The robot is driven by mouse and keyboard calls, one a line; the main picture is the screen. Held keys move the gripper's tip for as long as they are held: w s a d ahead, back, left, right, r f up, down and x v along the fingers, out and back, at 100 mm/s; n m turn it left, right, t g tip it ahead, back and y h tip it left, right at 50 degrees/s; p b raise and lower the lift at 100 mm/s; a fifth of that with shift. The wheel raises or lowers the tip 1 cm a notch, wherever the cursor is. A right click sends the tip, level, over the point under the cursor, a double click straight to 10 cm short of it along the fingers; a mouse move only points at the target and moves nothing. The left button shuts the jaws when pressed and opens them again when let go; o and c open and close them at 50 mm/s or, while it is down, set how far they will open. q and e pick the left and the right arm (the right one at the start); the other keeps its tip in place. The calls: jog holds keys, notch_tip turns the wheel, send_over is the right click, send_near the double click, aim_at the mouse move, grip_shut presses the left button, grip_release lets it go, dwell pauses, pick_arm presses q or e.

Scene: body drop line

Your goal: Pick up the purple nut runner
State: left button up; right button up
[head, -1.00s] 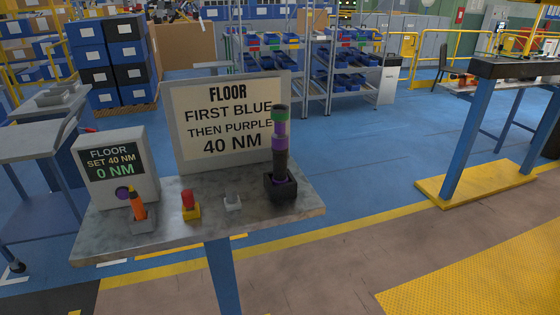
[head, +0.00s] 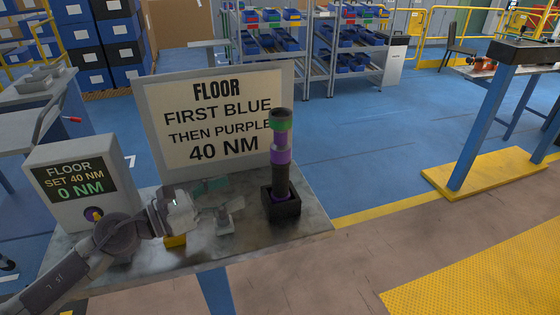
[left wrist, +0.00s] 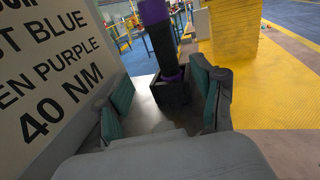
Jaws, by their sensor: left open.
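The purple nut runner (head: 281,158) is a dark upright cylinder with a purple band and a green band near its top. It stands in a black square holder (head: 281,207) at the right of the small table. In the left wrist view the nut runner (left wrist: 162,40) rises ahead between my fingers, its top cut off by the frame edge. My left gripper (head: 224,200) is open and empty, left of the nut runner and apart from it. Its teal-padded fingers also show in the left wrist view (left wrist: 167,105). My right gripper is in neither view.
A sign (head: 215,120) reading first blue, then purple, 40 NM stands behind the gripper. A display box (head: 75,185) reading 0 NM stands at the left. My arm partly hides a yellow holder (head: 175,241).

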aim_at(273, 173)
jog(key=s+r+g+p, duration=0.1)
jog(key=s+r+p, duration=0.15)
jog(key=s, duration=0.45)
pick_arm(q)
jog(key=x, duration=0.7)
jog(key=shift+s+d+r, duration=0.2)
jog(key=shift+d+r, duration=0.1)
jog(key=shift+r, duration=0.05)
jog(key=shift+p+x, duration=0.9)
jog(key=p+x, duration=0.1)
jog(key=x, duration=0.2)
jog(key=shift+w+d, duration=0.15)
jog(key=shift+d, duration=0.05)
jog(key=shift+w+d, duration=0.1)
jog(key=shift+d, duration=0.1)
jog(key=shift+a, duration=0.1)
jog(key=c, duration=0.4)
grip_shut()
jog(key=shift+r, duration=0.1)
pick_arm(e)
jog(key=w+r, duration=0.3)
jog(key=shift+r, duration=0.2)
